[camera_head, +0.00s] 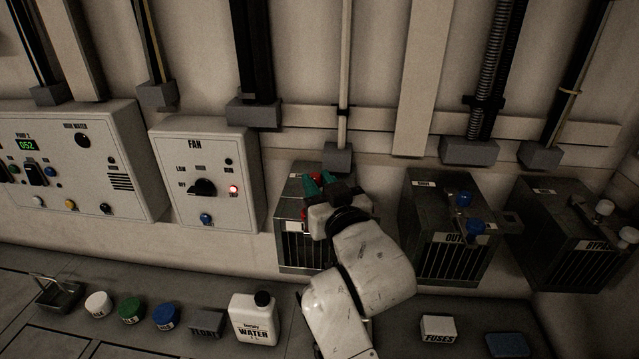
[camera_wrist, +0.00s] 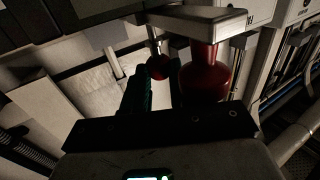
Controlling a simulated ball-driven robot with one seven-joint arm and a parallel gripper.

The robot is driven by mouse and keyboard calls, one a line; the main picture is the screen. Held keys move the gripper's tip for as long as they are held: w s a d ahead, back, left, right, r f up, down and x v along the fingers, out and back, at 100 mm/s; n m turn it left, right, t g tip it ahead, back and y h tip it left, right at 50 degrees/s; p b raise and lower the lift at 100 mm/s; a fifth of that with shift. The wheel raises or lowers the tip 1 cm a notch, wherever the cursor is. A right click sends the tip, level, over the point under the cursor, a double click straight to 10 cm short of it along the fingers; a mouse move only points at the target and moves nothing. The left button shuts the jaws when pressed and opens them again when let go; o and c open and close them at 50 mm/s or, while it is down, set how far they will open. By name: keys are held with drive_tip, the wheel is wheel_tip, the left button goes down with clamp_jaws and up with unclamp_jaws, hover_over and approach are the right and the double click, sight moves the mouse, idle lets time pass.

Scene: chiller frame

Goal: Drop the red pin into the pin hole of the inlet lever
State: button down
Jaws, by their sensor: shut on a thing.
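The fingers also show in the wrist view (camera_wrist: 155,85). A grey lever bar (camera_wrist: 195,20) lies close to the ball, above a larger red knob or post (camera_wrist: 206,76). I take this bar for the inlet lever. Its pin hole cannot be made out. Whether the pin touches the lever I cannot tell.
The inlet box (camera_head: 300,250) is partly covered by my arm. The outlet box (camera_head: 450,245) and bypass box (camera_head: 565,235), with blue and white knobs, stand to the right. A fan panel (camera_head: 205,180) is at left. A water jug (camera_head: 254,318) stands on the counter below.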

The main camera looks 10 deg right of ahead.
drive_tip(key=shift+f, duration=0.35)
drive_tip(key=c, duration=1.3)
unclamp_jaws()
drive_tip(key=o, duration=0.5)
drive_tip(key=shift+f, duration=0.15)
drive_tip(key=s, duration=0.3)
drive_tip(key=s+d+b, duration=0.1)
drive_tip(key=s, duration=0.3)
drive_tip(key=s+b, duration=0.1)
drive_tip(key=s, duration=0.2)
drive_tip(key=shift+s+d+r, duration=0.2)
drive_tip(key=shift+s+d, duration=0.15)
drive_tip(key=shift+d, duration=0.05)
